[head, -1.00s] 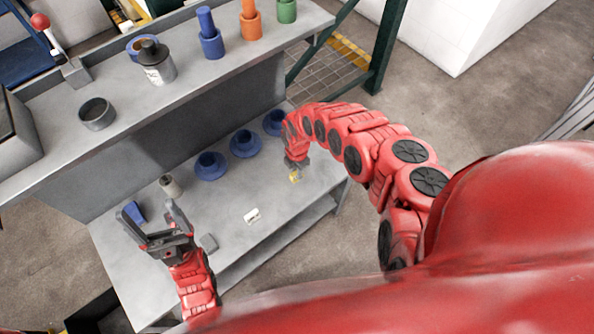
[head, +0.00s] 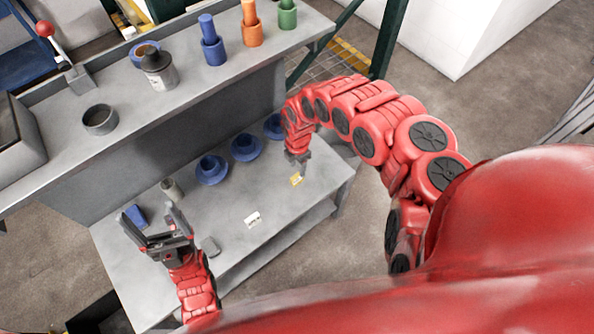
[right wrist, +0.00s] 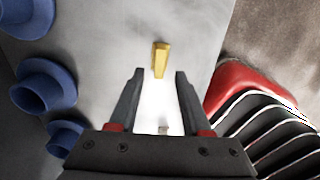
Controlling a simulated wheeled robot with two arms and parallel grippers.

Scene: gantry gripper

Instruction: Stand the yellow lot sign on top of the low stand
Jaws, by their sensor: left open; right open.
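The small yellow lot sign (head: 296,181) is on the grey lower table, below my right gripper (head: 301,168) in the head view. In the right wrist view the yellow sign (right wrist: 161,59) lies just beyond the open fingertips (right wrist: 158,78), in line with the gap and not between the fingers.
The upper shelf (head: 120,140) overhangs behind. The table's front strip is clear.

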